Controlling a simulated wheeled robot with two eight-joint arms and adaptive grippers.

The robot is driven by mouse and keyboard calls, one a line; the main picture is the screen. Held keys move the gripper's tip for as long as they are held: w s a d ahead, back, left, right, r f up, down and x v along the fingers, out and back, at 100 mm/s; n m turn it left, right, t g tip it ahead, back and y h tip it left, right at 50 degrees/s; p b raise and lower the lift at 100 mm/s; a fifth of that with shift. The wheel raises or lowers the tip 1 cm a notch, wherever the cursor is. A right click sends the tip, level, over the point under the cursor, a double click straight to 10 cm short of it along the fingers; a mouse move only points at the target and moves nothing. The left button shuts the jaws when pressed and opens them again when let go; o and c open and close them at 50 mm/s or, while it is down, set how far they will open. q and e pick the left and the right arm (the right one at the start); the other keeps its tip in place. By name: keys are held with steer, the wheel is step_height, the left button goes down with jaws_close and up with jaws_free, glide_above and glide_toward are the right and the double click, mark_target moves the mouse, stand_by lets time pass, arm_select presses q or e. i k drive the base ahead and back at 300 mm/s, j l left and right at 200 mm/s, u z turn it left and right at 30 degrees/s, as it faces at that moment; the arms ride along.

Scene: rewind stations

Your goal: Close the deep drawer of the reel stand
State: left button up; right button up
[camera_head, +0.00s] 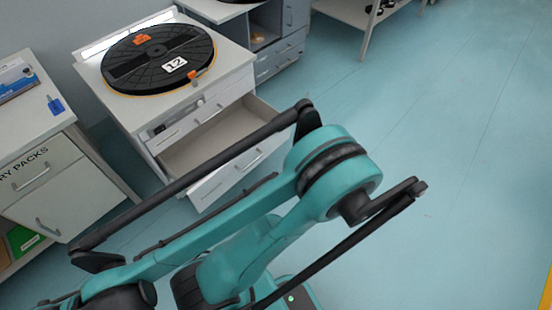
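The reel stand (134,116) is a white cabinet at the upper left, with a large black reel (150,62) marked 12 lying on top. Its deep drawer (205,190) is pulled out below the shallower front, and its bare inside shows. The drawer's front has a grey handle. My teal arm crosses in front of the drawer and hides part of its inside and front. I cannot tell whether the arm touches it. Neither of my grippers shows in this view.
A white cabinet (40,178) with a "RY PACKS" label stands at the left, with a blue tag (55,104) on its top. A grey drawer unit (280,55) stands behind the reel stand. A white table (352,15) is at the top. The blue floor (460,150) to the right is clear.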

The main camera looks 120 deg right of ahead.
mark_target(240, 119)
steer(key=z, duration=3.7)
steer(key=j, duration=0.5)
steer(key=i+j, duration=0.15)
steer(key=j, duration=0.35)
